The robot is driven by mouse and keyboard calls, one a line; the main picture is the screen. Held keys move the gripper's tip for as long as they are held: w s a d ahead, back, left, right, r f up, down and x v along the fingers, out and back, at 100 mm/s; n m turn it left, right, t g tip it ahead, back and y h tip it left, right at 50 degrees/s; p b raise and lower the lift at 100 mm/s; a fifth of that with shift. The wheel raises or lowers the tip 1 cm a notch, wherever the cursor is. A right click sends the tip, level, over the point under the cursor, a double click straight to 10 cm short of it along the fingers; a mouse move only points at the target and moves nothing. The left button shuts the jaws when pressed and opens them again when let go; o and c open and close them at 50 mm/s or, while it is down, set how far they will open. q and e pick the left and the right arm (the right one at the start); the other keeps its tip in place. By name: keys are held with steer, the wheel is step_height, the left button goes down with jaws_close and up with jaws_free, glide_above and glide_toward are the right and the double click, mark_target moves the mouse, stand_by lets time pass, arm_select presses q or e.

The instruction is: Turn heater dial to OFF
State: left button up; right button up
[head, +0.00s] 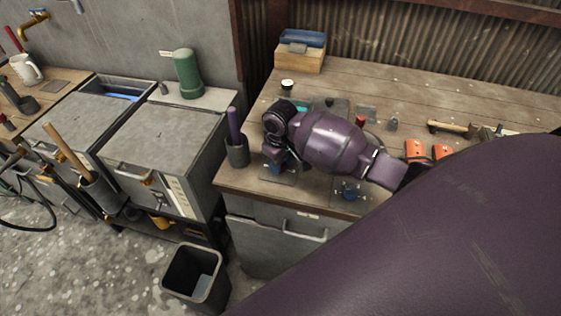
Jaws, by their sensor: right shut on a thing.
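My right arm comes in from the right across the wooden workbench (410,95). Its gripper (281,163) points down near the bench's front left corner and is shut on a small blue dial-like part (274,168) on a grey plate. The gripper hides much of this part, so I cannot read its setting or any label. I cannot tell from labels which one is the heater dial. My left gripper is not in view.
A grey cup (237,152) with a purple handle stands left of the gripper. Orange items (414,150) and a hammer (447,127) lie to the right. A blue-topped box (301,50) is at the back. A dark bin (195,278) stands on the floor.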

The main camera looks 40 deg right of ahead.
steer(key=n, duration=0.5)
steer(key=shift+n, duration=0.4)
steer(key=n, duration=0.6)
steer(key=shift+r, duration=0.1)
steer(key=n, duration=0.5)
steer(key=shift+w+n, duration=0.1)
steer(key=shift+n, duration=0.3)
steer(key=n, duration=0.5)
steer(key=shift+n, duration=0.4)
steer(key=o, duration=0.9)
step_height(320, 180, up, 11)
steer(key=shift+f+b, duration=0.15)
steer(key=shift+b, duration=0.25)
